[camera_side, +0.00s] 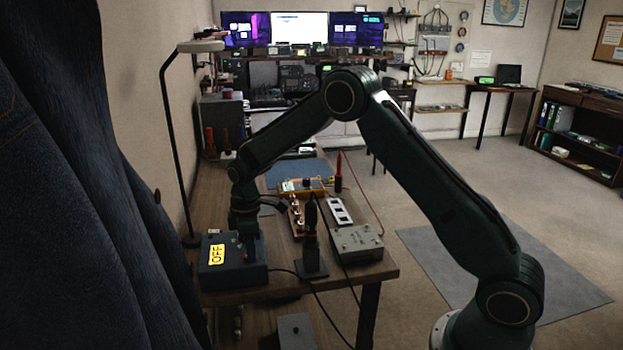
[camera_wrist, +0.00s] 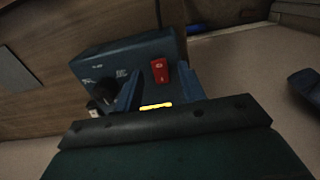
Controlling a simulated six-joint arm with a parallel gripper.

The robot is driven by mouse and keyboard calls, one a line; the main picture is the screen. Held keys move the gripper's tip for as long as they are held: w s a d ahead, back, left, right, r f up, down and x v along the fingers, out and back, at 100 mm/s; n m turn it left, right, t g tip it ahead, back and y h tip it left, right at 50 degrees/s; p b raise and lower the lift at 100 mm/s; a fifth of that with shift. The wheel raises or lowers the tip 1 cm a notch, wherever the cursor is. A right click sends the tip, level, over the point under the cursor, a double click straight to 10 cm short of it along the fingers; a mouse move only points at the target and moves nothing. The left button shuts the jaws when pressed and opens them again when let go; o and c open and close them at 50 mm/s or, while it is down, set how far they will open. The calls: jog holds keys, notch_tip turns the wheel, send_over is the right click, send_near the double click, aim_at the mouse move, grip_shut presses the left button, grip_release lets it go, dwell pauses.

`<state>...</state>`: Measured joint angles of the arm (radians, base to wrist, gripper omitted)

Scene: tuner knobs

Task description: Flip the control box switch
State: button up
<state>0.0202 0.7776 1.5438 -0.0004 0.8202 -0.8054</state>
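The control box (camera_side: 222,279) is a dark blue box at the near left of the bench, with a lit yellow OFF sign (camera_side: 217,254) on it. In the wrist view the box (camera_wrist: 110,62) shows a red rocker switch (camera_wrist: 159,70) and a dark knob (camera_wrist: 104,90). My gripper (camera_wrist: 158,88) has its two blue fingers apart, one on each side of the switch in the picture, with nothing seen between them. I cannot tell whether they touch the box. In the side view my gripper (camera_side: 244,238) is just above the box, its fingertips unclear.
A grey metal box (camera_side: 355,243) and a dark upright device on a stand (camera_side: 311,240) are to the right on the bench. A lamp (camera_side: 168,130) stands at the left wall. Cables hang over the bench's front edge.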

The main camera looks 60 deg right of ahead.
jog(key=shift+f, duration=0.45)
grip_shut()
jog(key=shift+w+a+g+h, duration=0.1)
jog(key=shift+g+h, duration=0.3)
grip_release()
jog(key=shift+r, duration=0.15)
